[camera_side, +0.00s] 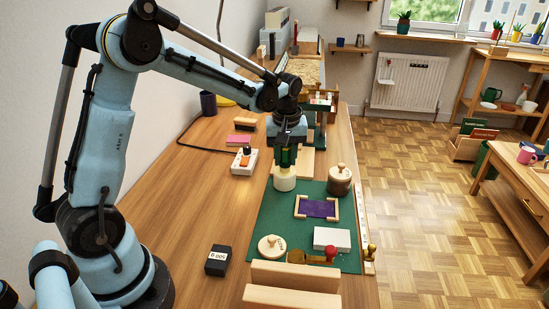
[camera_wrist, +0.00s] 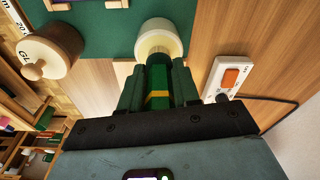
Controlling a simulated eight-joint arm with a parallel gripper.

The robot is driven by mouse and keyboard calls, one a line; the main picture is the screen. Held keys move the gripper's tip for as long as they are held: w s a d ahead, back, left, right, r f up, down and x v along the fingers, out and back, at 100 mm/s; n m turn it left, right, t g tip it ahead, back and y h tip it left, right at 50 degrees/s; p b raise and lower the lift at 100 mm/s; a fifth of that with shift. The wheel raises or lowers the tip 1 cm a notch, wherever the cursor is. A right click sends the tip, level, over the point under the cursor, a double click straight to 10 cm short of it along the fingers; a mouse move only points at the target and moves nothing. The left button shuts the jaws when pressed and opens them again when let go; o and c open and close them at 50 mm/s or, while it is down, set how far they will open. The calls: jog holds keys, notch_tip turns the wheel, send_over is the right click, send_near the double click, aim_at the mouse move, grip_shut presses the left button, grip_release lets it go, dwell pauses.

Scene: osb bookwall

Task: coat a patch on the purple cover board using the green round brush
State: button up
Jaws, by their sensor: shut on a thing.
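The purple cover board (camera_side: 318,208) lies on the green mat, with pale wooden strips at its left and right ends. My gripper (camera_side: 287,157) is shut on the green round brush, whose green handle with a yellow band (camera_wrist: 158,98) points away from the wrist camera. The brush's lower end is at a cream round pot (camera_side: 284,182), also in the wrist view (camera_wrist: 158,36); the bristles are hidden. The gripper is above the mat's far left corner, apart from the board. A wooden-lidded pot (camera_side: 340,180) with a partly readable "GL" label (camera_wrist: 48,52) stands to the right.
The green mat (camera_side: 262,222) also bears a round knobbed wooden piece (camera_side: 271,246), a white block (camera_side: 332,239) and a red-knobbed tool (camera_side: 330,252). Wooden bars (camera_side: 295,276) lie at the front. A white switch box (camera_side: 244,162) stands left. A black weight (camera_side: 218,260) sits on bare tabletop.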

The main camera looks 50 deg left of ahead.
jog(key=shift+r, duration=3.5)
